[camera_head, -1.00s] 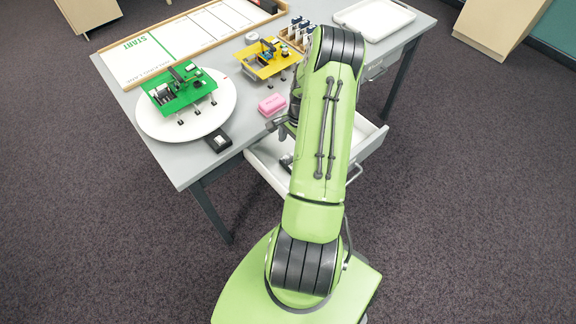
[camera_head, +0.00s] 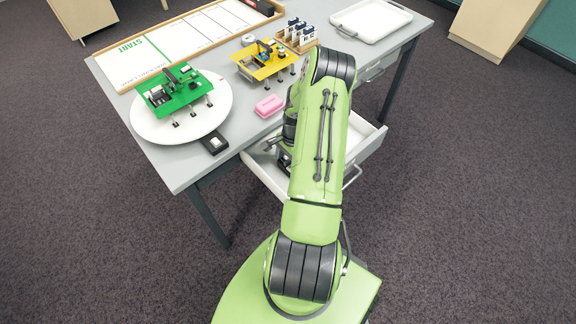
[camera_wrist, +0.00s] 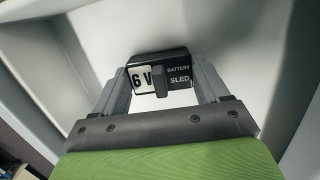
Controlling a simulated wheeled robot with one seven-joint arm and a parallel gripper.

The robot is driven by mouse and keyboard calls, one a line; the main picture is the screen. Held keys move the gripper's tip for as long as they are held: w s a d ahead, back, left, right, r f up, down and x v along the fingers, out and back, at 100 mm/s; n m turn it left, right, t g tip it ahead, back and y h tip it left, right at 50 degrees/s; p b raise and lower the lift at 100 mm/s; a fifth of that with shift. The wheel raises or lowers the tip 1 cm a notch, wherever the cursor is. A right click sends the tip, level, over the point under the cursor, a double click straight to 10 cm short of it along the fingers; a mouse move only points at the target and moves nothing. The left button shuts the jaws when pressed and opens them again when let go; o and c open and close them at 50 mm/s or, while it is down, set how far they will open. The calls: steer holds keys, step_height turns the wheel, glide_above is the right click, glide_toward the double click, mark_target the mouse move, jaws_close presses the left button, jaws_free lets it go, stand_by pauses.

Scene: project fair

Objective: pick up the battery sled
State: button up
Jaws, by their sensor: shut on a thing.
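The battery sled (camera_wrist: 177,68) is a small black block with a white "6 V" label and the words "BATTERY SLED". In the wrist view it sits between the two fingers of my gripper (camera_wrist: 163,77), which is shut on it. The pale drawer interior lies around and behind it. I cannot tell whether the sled still touches the drawer floor. In the head view my gripper (camera_head: 284,158) is low inside the open white drawer (camera_head: 368,146), and my arm hides most of it and the sled.
The grey table (camera_head: 185,168) holds a white round plate (camera_head: 152,128) with a green vehicle (camera_head: 172,95), a yellow vehicle (camera_head: 262,62), a pink block (camera_head: 269,106), a black device (camera_head: 214,143), a wooden rack (camera_head: 297,43) and a white tray (camera_head: 371,20). The drawer walls surround my gripper.

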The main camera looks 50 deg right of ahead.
mark_target(288, 160)
steer(key=shift+c, duration=0.6)
step_height(288, 160, up, 10)
steer(key=p, duration=0.2)
steer(key=shift+p, duration=0.35)
